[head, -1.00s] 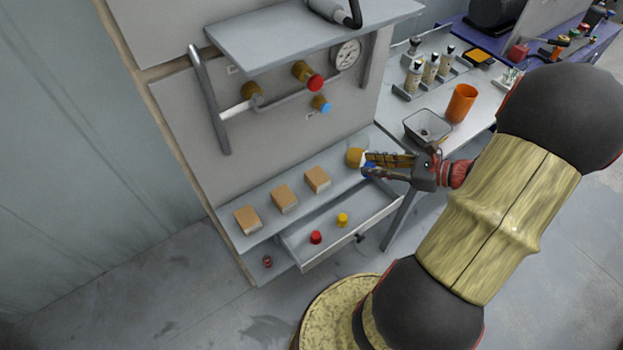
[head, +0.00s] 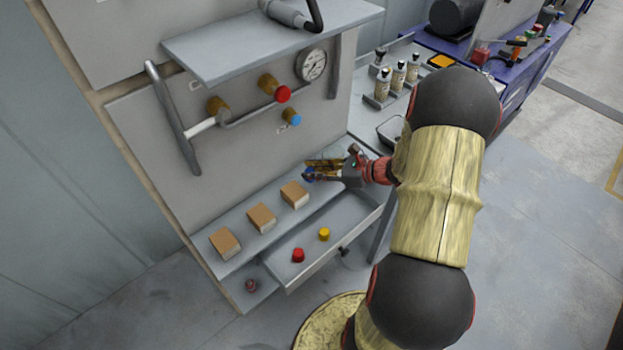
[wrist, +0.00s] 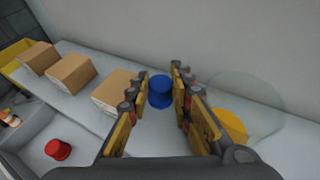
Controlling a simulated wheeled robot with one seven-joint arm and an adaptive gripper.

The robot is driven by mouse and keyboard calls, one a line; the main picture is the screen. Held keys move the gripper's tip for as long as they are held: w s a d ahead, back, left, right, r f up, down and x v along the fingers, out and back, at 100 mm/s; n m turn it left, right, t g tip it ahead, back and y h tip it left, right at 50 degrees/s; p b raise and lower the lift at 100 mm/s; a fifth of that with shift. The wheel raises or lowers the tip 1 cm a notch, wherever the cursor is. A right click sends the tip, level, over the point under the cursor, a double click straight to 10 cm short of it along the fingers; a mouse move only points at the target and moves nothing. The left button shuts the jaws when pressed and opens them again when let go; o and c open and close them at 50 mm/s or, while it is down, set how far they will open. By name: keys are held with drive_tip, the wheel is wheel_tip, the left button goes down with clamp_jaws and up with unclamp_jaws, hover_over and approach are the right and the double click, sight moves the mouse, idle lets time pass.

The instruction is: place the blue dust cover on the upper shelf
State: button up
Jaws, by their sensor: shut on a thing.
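The blue dust cover (wrist: 160,92) is between the two fingers of my gripper (wrist: 160,100) in the wrist view. My gripper is shut on it. In the head view my gripper (head: 312,172) is above the right end of the lower shelf, and only a little of the blue cover (head: 309,175) shows below the fingers. The upper shelf (head: 225,55) is a grey board at the top of the panel, well above my gripper. A grey tool with a black hose (head: 290,14) lies at its back right; its front left is bare.
Below the upper shelf are a pipe with a red cap (head: 283,94) and a blue cap (head: 291,117), a gauge (head: 311,65) and a bent bar (head: 172,115). Several boxes (head: 262,218) stand on the lower shelf. The open drawer (head: 330,240) holds red and yellow caps.

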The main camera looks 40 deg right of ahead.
drive_tip(key=shift+w+f+b, duration=0.15)
drive_tip(key=shift+f+b, duration=0.2)
drive_tip(key=shift+f, duration=0.6)
drive_tip(key=shift+w+f+b, duration=0.15)
drive_tip(key=shift+f+b, duration=0.15)
drive_tip(key=shift+f, duration=0.6)
drive_tip(key=shift+f, duration=0.2)
drive_tip(key=o, duration=0.5)
